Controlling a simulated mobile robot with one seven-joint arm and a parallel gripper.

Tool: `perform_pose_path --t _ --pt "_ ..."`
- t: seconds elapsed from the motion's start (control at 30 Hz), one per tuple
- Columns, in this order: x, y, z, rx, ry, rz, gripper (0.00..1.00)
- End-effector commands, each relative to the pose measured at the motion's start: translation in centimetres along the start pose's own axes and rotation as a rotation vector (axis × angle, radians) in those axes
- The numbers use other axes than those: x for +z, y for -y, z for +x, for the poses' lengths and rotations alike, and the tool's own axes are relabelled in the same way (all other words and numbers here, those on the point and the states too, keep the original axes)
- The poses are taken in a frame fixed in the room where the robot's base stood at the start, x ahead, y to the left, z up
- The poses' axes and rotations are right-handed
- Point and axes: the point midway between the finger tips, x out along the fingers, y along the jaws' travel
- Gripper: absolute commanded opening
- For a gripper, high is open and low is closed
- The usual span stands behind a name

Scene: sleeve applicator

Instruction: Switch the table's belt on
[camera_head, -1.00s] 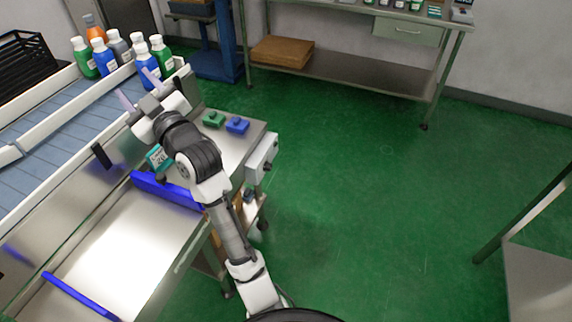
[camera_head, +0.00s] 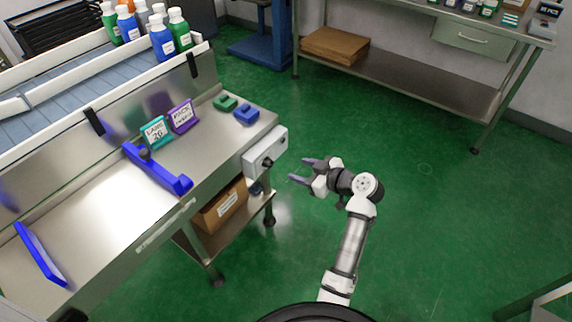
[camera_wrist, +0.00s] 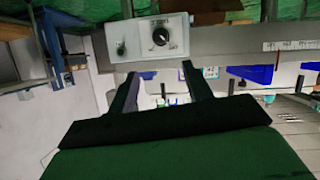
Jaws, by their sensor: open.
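A grey control box (camera_head: 265,151) is fixed to the right end of the steel table (camera_head: 90,215). A dark knob (camera_head: 268,162) shows on its face. In the wrist view the box (camera_wrist: 147,38) is upside down, with a black rotary knob (camera_wrist: 162,36) and a smaller part (camera_wrist: 121,47) beside it. The belt (camera_head: 50,117) is blue-grey and runs along the back between white rails. My gripper (camera_head: 298,171) is open and empty, right of the box and apart from it. Its fingers (camera_wrist: 160,85) point toward the box in the wrist view.
Several bottles (camera_head: 150,32) stand by the belt's far end. Two signs (camera_head: 155,131), a green block (camera_head: 225,103) and a blue block (camera_head: 246,114) sit on the table. A cardboard box (camera_head: 220,204) is on the shelf below. The green floor (camera_head: 430,220) to the right is clear.

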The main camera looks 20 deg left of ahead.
Motion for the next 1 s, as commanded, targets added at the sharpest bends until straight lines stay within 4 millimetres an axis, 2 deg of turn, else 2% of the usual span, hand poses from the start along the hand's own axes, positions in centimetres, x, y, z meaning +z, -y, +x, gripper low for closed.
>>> perform_pose_path --t 0.1,0.27,0.37,0.7,0.9,1.0 --pt "1.1 0.3 -0.4 -0.021 -0.004 0.006 0.50" --pt "1.2 0.4 0.5 -0.029 -0.005 0.007 0.50" --pt "1.1 0.5 2.0 -0.030 -0.004 0.007 0.50" --pt "1.0 0.6 9.2 -0.028 -0.003 0.007 0.50" --pt "1.1 0.7 12.1 -0.026 -0.004 0.007 0.50" --pt "1.1 0.7 12.9 -0.026 -0.003 0.006 0.50"
